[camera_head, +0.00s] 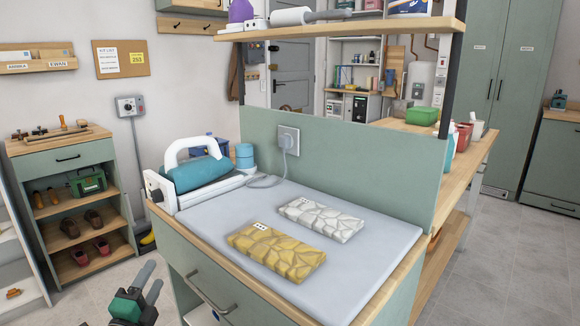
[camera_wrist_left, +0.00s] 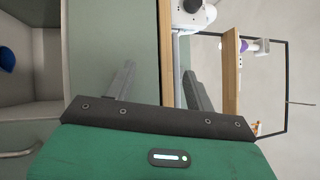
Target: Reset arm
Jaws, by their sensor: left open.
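My left gripper (camera_head: 149,281) shows at the bottom left of the head view, low in front of the workbench. Its two grey fingers point up and are spread apart with nothing between them. In the left wrist view the gripper (camera_wrist_left: 158,85) is also open and empty, with the green cabinet front behind it. My right gripper is in neither view.
A white device with a handle and a teal roll (camera_head: 200,174) stands at the bench's back left, near a blue cylinder (camera_head: 244,155). A drawer handle (camera_head: 210,293) juts from the bench front near my left gripper. A shoe shelf (camera_head: 75,205) stands left. Floor between is clear.

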